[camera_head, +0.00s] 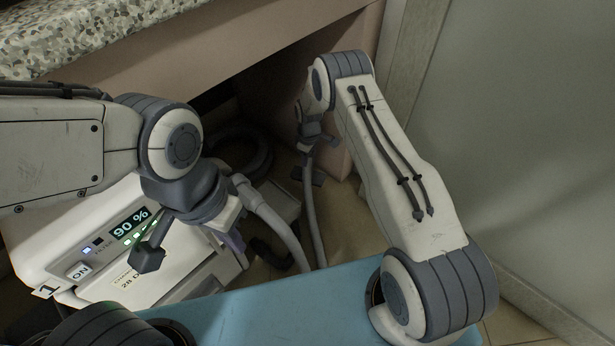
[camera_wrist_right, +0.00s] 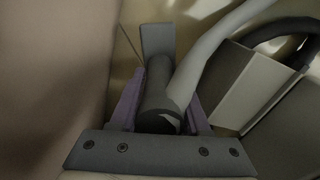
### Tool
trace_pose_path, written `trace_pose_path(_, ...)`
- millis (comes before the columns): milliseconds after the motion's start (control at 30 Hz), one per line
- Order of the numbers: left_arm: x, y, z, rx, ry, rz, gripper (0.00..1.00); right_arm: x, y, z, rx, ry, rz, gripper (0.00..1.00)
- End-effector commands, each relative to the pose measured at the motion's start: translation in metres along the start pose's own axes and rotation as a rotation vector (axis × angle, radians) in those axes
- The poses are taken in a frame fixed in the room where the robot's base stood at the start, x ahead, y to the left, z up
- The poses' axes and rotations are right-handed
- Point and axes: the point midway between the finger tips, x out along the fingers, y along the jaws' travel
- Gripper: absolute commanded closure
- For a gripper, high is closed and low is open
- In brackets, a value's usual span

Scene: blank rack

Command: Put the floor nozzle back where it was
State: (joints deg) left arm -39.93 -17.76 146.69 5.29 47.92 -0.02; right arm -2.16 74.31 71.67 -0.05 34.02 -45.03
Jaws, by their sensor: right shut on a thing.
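The floor nozzle (camera_wrist_right: 158,85), a dark grey tube with a flat block at its far end, shows in the right wrist view. It sits between the purple pads of my right gripper (camera_wrist_right: 160,114), which is shut on it. A pale grey hose (camera_wrist_right: 203,62) runs up and right beside it. In the head view my right gripper (camera_head: 310,150) reaches under the counter, small and dark, so the nozzle is hard to make out there. My left gripper (camera_head: 232,240) points down beside the white machine; its fingers are mostly hidden.
The white machine (camera_head: 60,235) with a "90 %" display stands at the lower left. A speckled counter (camera_head: 90,35) overhangs the dark recess. A beige panel (camera_head: 340,110) stands close to my right arm. A grey wall (camera_head: 520,130) is at the right. Dark coiled tubing (camera_head: 250,150) lies inside the recess.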

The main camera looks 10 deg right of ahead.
Motion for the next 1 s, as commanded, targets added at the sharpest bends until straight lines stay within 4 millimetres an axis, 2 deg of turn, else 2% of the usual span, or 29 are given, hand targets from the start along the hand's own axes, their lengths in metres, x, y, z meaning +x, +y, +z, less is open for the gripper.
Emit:
trace_pose_path(167,0.01,-0.001,0.0,0.0,0.0,0.0,1.0,0.008,0.002,-0.007,0.002,0.0,0.0,1.0)
trace_pose_path(433,0.039,-0.003,0.002,0.0,0.0,0.0,1.0,0.044,0.003,-0.006,0.004,0.0,0.0,1.0)
trace_pose_path(867,0.04,-0.003,0.002,0.0,0.0,0.0,1.0,0.048,0.003,-0.006,0.003,0.0,0.0,1.0)
trace_pose_path(900,0.039,-0.003,0.002,0.0,0.0,0.0,1.0,0.047,0.003,-0.006,0.003,0.0,0.0,0.42)
trace_pose_path(933,0.039,-0.003,0.002,0.0,0.0,0.0,1.0,0.047,0.003,-0.006,0.003,0.0,0.0,0.3)
trace_pose_path(967,0.039,-0.003,0.002,0.0,0.0,0.0,1.0,0.047,0.002,-0.006,0.003,0.0,0.0,0.23)
trace_pose_path(1000,0.039,-0.003,0.002,0.0,0.0,0.0,1.0,0.047,0.002,-0.006,0.003,0.0,0.0,0.23)
